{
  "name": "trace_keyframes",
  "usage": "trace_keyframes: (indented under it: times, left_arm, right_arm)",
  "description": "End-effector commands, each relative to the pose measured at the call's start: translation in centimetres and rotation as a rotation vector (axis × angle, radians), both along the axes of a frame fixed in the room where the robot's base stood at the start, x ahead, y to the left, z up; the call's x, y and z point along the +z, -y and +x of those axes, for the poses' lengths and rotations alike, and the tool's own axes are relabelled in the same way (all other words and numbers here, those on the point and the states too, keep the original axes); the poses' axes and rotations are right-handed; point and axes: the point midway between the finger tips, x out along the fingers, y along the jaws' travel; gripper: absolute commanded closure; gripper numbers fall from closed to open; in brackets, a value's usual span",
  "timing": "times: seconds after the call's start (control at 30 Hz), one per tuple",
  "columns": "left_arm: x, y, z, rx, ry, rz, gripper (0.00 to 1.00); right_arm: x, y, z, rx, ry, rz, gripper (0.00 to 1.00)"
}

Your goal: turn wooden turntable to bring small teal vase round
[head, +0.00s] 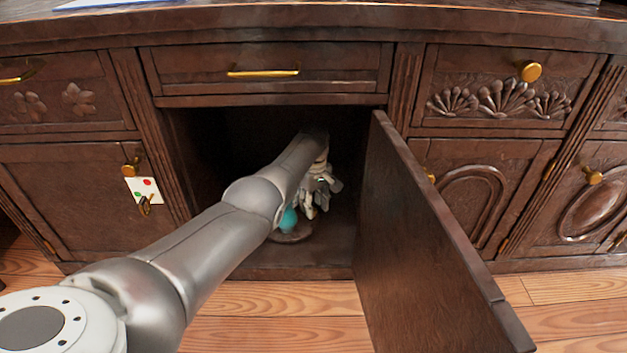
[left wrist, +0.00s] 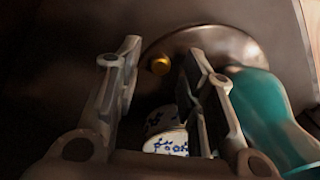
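The wooden turntable (head: 297,236) is a dark round disc on the floor of the open cabinet; its edge also shows in the left wrist view (left wrist: 225,38). The small teal vase (head: 288,221) stands at the turntable, partly hidden by my left arm; in the left wrist view the vase (left wrist: 262,108) is right of the fingers, partly covered by one. A small brass knob (left wrist: 160,65) shows at the disc's left edge, between the fingers in the picture. My left gripper (head: 318,196) is inside the cabinet; its fingers (left wrist: 162,52) are apart with nothing visibly gripped. My right gripper is out of view.
A blue-and-white porcelain piece (left wrist: 165,138) shows low between the fingers. The cabinet door (head: 420,240) stands open on the right. The cabinet's left wall is close to my arm. A drawer (head: 265,72) with a brass handle is above the opening.

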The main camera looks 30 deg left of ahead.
Motion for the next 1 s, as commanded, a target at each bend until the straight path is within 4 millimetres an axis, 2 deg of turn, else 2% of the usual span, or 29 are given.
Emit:
trace_keyframes:
  times: [0.2, 0.6, 0.8, 1.0]
  left_arm:
    - [1.6, 0.0, -0.2, 0.001, 0.002, 0.001, 0.63]
    - [8.9, -0.1, -0.1, 0.002, 0.002, 0.001, 0.63]
    - [10.4, -0.1, -0.2, 0.002, -0.001, 0.001, 0.63]
    - [10.5, -0.1, -0.2, 0.002, -0.001, 0.002, 0.63]
  right_arm:
    - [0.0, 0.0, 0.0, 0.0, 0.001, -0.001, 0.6]
    - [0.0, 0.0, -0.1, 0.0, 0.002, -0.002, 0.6]
    - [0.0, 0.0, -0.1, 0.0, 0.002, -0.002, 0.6]
    - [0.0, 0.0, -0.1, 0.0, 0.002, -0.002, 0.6]
